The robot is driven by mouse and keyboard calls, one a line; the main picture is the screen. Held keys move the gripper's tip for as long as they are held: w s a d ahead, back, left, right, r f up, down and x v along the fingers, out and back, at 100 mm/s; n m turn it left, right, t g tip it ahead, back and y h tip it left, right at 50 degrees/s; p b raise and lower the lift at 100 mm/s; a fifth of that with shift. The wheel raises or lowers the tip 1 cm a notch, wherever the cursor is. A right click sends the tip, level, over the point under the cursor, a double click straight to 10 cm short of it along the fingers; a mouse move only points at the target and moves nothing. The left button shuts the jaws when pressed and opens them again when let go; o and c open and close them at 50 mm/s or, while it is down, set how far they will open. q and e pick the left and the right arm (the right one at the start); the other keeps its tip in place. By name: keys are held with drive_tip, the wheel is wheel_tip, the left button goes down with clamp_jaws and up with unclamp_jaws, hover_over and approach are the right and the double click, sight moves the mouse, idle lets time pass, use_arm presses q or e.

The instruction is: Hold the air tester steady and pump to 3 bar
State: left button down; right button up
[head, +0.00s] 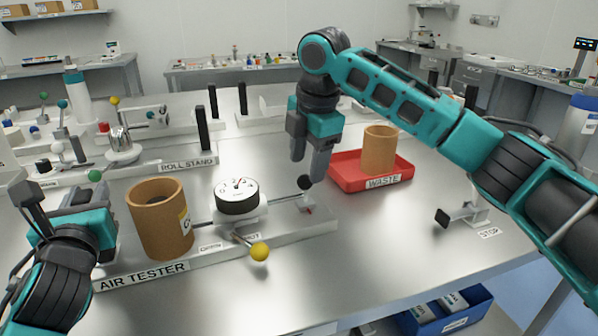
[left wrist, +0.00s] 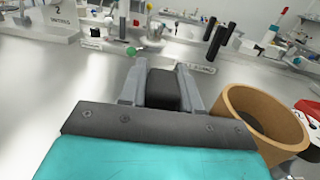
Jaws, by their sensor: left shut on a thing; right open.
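The air tester (head: 145,273) is a long pale base on the table with a brown core (head: 160,225), a round gauge (head: 237,193) and a yellow-knobbed lever (head: 259,251) beside OPEN and partly hidden lettering. The gauge has a red needle; I cannot read its value surely. A thin rod runs right to a black knob (head: 305,182). My right gripper (head: 309,165) points down, open, just above and around this knob; contact is unclear. My left gripper (head: 75,197) is at the tester's left end. In the left wrist view it is shut on a dark block (left wrist: 164,90).
A red WASTE tray (head: 343,177) with another core (head: 380,150) stands right of the tester. A STOP bracket (head: 466,214) is at the right. The ROLL STAND (head: 187,163) and black posts are behind. The table's front right is clear.

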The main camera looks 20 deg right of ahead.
wheel_tip(320, 180, up, 8)
drive_tip(key=s, duration=0.1)
drive_tip(key=shift+s+d, duration=0.25)
drive_tip(key=shift+s, duration=0.1)
drive_tip(key=shift+c, duration=0.4)
idle(0.6)
